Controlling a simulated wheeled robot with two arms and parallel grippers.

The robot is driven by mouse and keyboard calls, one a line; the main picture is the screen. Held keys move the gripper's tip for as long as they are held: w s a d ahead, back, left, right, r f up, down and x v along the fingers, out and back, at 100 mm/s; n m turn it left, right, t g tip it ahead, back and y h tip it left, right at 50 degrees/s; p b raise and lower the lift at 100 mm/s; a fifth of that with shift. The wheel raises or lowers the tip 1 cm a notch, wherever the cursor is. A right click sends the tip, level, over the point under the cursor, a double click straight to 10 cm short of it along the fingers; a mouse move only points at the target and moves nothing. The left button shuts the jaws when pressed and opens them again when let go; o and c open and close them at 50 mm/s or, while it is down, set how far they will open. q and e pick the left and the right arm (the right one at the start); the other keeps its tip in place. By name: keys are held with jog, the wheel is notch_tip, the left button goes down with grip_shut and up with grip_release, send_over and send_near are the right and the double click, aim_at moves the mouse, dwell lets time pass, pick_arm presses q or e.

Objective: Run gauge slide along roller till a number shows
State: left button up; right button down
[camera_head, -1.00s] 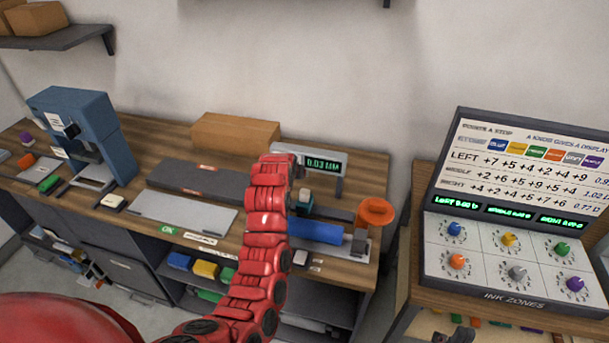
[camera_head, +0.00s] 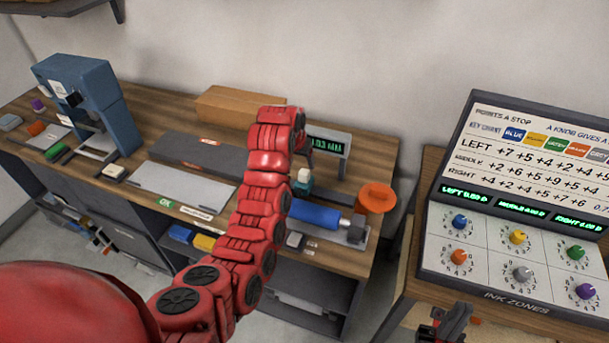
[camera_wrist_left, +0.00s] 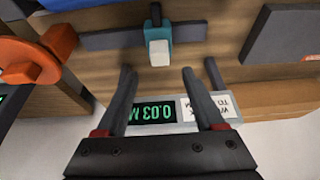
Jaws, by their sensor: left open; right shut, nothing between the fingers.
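The gauge slide is a teal block (camera_head: 302,183) with a white knob, on a dark bar behind the blue roller (camera_head: 314,216). In the left wrist view the teal slide (camera_wrist_left: 157,31) with its white knob (camera_wrist_left: 159,54) lies just beyond my fingertips, apart from them. The display (camera_head: 332,145) is partly behind my left arm; in the wrist view it (camera_wrist_left: 155,112) reads 0.03 M, its end hidden by a finger. My left gripper (camera_wrist_left: 157,72) is open and empty; my arm mostly hides it in the head view. My right gripper (camera_head: 445,328) is shut and empty at the bottom edge.
An orange round part (camera_head: 376,197) stands right of the roller. A cardboard box (camera_head: 240,106) is behind, and a blue press (camera_head: 95,100) is at left. The ink-zones console (camera_head: 515,230) with coloured knobs stands on a separate table at right.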

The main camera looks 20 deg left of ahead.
aim_at(304, 172)
pick_arm(q)
jog(key=p+x, duration=0.2)
jog(key=x, duration=0.4)
jog(key=shift+w+f, duration=0.25)
jog(key=shift+x, duration=0.9)
jog(key=shift+s+f, duration=0.1)
grip_shut()
dwell(0.6)
